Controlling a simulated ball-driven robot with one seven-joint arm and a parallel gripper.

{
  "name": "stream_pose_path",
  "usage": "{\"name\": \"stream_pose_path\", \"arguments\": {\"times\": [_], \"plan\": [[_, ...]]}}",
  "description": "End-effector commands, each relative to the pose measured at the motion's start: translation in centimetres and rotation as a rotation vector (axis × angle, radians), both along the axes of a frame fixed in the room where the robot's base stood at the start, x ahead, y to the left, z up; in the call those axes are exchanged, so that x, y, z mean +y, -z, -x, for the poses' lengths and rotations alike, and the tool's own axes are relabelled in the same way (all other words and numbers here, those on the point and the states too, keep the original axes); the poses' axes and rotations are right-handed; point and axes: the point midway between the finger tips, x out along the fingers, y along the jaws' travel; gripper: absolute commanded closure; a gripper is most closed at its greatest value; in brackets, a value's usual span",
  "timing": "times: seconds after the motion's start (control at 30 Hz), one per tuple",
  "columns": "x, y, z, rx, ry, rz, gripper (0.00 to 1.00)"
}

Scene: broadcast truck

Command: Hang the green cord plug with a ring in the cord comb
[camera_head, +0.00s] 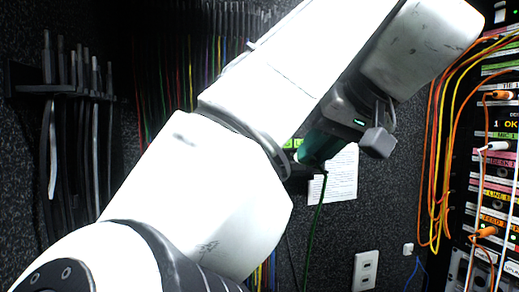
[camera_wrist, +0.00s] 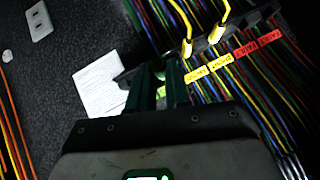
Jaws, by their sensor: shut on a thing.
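My gripper (camera_head: 306,154) is at the wall beside the cord comb, partly behind my own arm in the head view. Its two teal fingers also show in the wrist view (camera_wrist: 158,80), shut on the green cord plug, which they mostly hide. A green cord (camera_head: 318,215) hangs down from there in the head view. The cord comb (camera_wrist: 226,40) is a dark bar with yellow and red labels in the wrist view. The fingers are at its left end there. I cannot tell whether the plug sits in a slot or is just in front.
Two yellow-ended cords (camera_wrist: 188,46) hang in the comb near the fingers. A white paper sheet (camera_head: 340,172) is on the wall. A rack of orange patch cords (camera_head: 490,150) stands at the right. A holder with grey cables (camera_head: 70,90) is at the left.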

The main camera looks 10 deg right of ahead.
Motion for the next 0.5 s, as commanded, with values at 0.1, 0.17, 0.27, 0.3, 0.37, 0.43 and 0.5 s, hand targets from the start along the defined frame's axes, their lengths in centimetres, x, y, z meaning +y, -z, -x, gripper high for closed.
{"name": "stream_pose_path", "arguments": {"times": [0.1,0.17,0.27,0.3,0.37,0.43,0.5], "plan": [[0.1,-0.1,-0.6,0.001,0.000,0.000,1.00],[0.1,-0.1,-0.9,0.002,-0.001,0.000,1.00],[0.2,-0.1,-1.6,0.003,-0.001,0.000,1.00],[0.2,0.0,-1.8,0.003,-0.001,0.000,1.00],[0.2,0.0,-2.2,0.001,0.000,0.000,1.00],[0.2,0.0,-2.7,0.001,0.001,0.000,1.00],[0.3,0.0,-3.1,0.002,0.001,0.000,1.00]]}}
